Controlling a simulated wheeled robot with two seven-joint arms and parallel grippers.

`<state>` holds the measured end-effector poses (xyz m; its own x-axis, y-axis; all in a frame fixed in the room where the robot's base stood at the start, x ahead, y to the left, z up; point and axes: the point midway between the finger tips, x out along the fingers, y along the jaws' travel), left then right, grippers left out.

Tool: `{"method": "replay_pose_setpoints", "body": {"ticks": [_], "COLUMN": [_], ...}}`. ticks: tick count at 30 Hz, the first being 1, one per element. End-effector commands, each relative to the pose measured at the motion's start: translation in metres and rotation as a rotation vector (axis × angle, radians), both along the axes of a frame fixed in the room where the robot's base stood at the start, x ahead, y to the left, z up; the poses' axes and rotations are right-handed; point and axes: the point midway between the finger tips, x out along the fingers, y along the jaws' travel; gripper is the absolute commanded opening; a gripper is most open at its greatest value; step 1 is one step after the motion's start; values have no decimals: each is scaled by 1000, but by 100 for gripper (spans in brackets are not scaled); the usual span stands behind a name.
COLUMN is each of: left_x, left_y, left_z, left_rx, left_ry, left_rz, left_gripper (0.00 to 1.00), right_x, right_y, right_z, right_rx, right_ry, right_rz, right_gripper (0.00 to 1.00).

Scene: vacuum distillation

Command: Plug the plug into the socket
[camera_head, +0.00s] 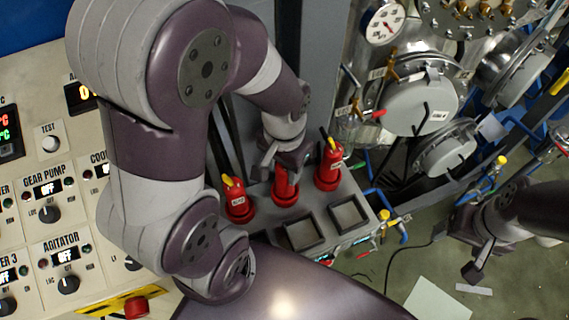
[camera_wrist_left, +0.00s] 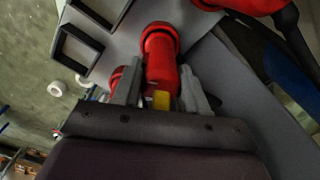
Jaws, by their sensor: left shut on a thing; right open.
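Three red plugs stand in a row on a grey box (camera_head: 262,222). The left plug (camera_head: 238,203) and the right plug (camera_head: 329,170) have yellow levers on top. My left gripper (camera_head: 284,168) is shut on the middle red plug (camera_head: 285,190) from above. In the left wrist view, this plug (camera_wrist_left: 161,62) sits between the two fingers, with a yellow part showing near the palm. Its far end meets a red ring-shaped socket (camera_wrist_left: 159,31); I cannot tell how deeply it is seated. My right gripper (camera_head: 474,268) is away at the lower right, open and empty.
Two square black-framed recesses (camera_head: 349,215) lie in front of the plugs. A control panel (camera_head: 30,180) with knobs is at the left. Steel vessels, valves and hoses (camera_head: 420,105) fill the upper right. Open floor (camera_head: 400,275) lies at the lower right.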

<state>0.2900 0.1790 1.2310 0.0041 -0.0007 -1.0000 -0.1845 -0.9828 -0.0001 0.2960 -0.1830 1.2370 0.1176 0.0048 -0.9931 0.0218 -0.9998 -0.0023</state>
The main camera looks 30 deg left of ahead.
Motion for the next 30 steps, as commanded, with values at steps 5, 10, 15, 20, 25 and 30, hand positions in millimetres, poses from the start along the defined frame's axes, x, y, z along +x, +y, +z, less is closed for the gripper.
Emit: {"method": "replay_pose_setpoints", "body": {"ticks": [5, 10, 15, 20, 25, 30], "left_x": [0, 0, 1, 2, 0, -1], "left_y": [0, 0, 0, 0, 0, 0], "left_z": [-1, -1, 6, 43, 102, 126], "left_rx": [0, 0, 0, -1, 0, 0], "left_ry": [0, 0, -2, -9, -1, 1], "left_rz": [0, 0, 0, 0, 0, 0], "left_gripper": [72, 72, 72, 72, 72, 72], "right_x": [0, 0, 0, 0, 0, 0], "right_y": [0, 0, 0, 0, 0, 0], "right_z": [-1, -1, -2, -9, 9, 31], "right_rx": [0, 0, 0, 0, 0, 0], "right_ry": [0, 0, 0, 0, 2, -1], "right_rz": [0, 0, 0, 0, 0, 0], "right_gripper": [77, 77, 77, 77, 77, 77]}}
